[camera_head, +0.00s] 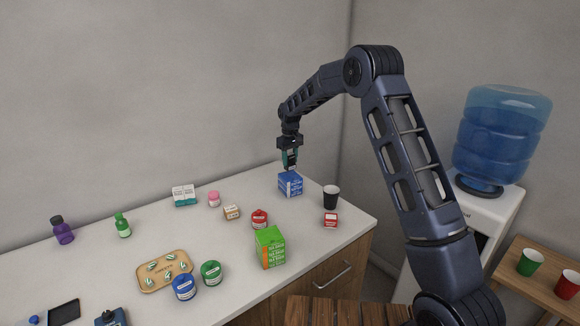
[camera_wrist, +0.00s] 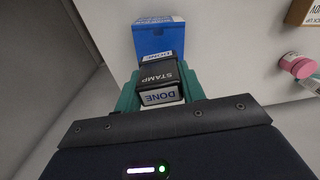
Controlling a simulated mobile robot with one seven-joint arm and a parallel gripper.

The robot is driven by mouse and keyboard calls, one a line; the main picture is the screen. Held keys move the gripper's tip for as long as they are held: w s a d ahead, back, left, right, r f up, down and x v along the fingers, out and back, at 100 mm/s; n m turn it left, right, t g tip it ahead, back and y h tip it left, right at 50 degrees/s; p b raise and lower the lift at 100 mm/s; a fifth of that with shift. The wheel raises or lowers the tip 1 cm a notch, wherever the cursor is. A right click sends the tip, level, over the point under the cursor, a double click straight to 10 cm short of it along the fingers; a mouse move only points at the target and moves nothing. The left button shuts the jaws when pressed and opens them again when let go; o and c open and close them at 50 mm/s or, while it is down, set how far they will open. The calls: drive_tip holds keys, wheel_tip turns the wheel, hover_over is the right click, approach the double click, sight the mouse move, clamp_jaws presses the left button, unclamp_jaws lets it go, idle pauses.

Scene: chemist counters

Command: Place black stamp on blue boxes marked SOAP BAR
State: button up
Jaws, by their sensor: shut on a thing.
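My gripper (camera_head: 289,158) is shut on the black stamp, just above the blue boxes (camera_head: 290,184) near the back right of the counter. In the wrist view, the black stamp (camera_wrist: 158,75) sits between the teal fingers of my gripper (camera_wrist: 160,90), with the words STAMP and DONE showing. A blue box (camera_wrist: 159,38) shows just beyond the stamp. In the head view the fingers hide most of the stamp. Whether the stamp touches the boxes is not clear. The SOAP BAR marking is too small to read.
A green box (camera_head: 269,247), a red jar (camera_head: 260,219) and a wooden tray (camera_head: 146,284) are nearer. The counter (camera_head: 225,245) has bare room between items.

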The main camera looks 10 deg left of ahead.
sight(290, 165)
drive_tip(key=shift+f, duration=1.6)
drive_tip(key=shift+f, duration=0.1)
drive_tip(key=o, duration=1)
drive_tip(key=shift+c, duration=0.2)
wheel_tip(290, 165, up, 12)
drive_tip(key=shift+r, duration=0.15)
